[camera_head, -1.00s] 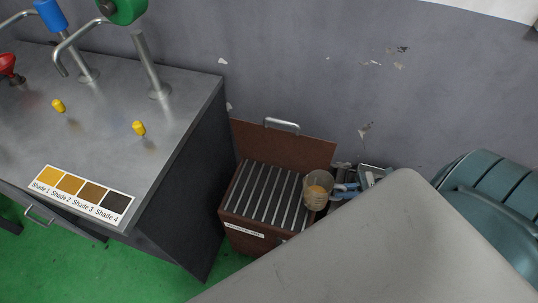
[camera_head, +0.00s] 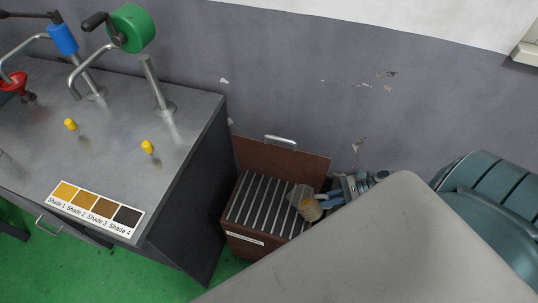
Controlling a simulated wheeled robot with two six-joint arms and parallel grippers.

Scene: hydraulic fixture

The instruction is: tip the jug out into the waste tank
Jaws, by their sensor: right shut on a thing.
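The waste tank (camera_head: 248,237) is a brown box on the floor with a grille of metal bars on top and its hinged lid raised behind. The jug (camera_head: 304,201) is a clear vessel with amber liquid, held over the right part of the grille. It is tilted, its mouth towards the left. My right gripper (camera_head: 325,200), with blue fingers, is shut on the jug from the right. Whether liquid is leaving the jug is too small to tell. My left gripper is not in view.
A grey metal bench (camera_head: 120,130) with pipes, a green valve wheel (camera_head: 133,28), yellow knobs and a shade card (camera_head: 95,209) stands left of the tank. The wall is close behind the tank.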

